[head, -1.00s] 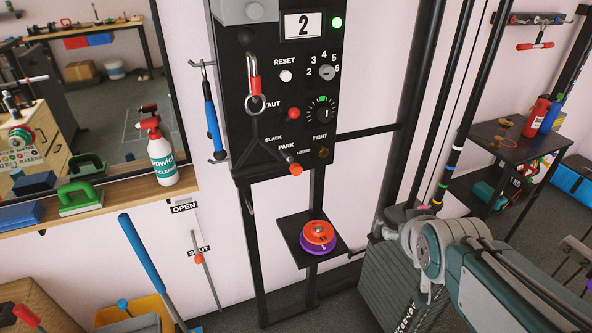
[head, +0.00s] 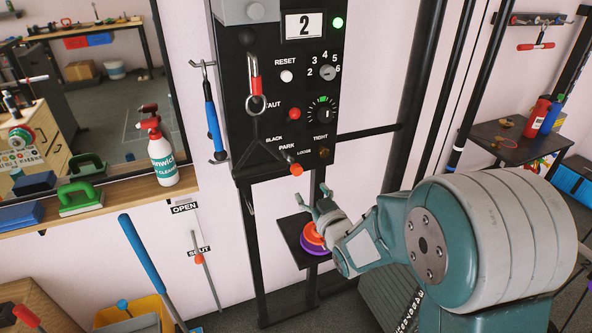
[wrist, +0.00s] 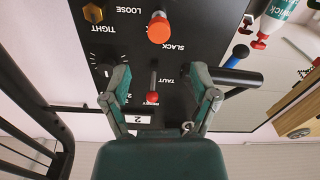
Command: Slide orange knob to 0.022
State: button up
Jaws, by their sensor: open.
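The orange knob (head: 296,169) sticks out at the lower part of the black panel (head: 262,105), by the PARK label and below the SLACK label. In the wrist view, the orange knob (wrist: 160,29) shows upside down at the top centre, near the SLACK label. My gripper (head: 312,195) is open and empty, below and to the right of this knob in the head view. In the wrist view, my gripper's two fingers (wrist: 160,80) stand apart, with the panel between them and the knob beyond their tips. The knob is not touched.
A small shelf (head: 290,228) with orange and purple discs (head: 312,240) lies below my gripper. Another orange knob (head: 199,259) is on a rod by the OPEN and SHUT labels.

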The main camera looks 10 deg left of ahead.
aim_at(298, 173)
jog(key=x, duration=1)
jog(key=shift+w, duration=0.1)
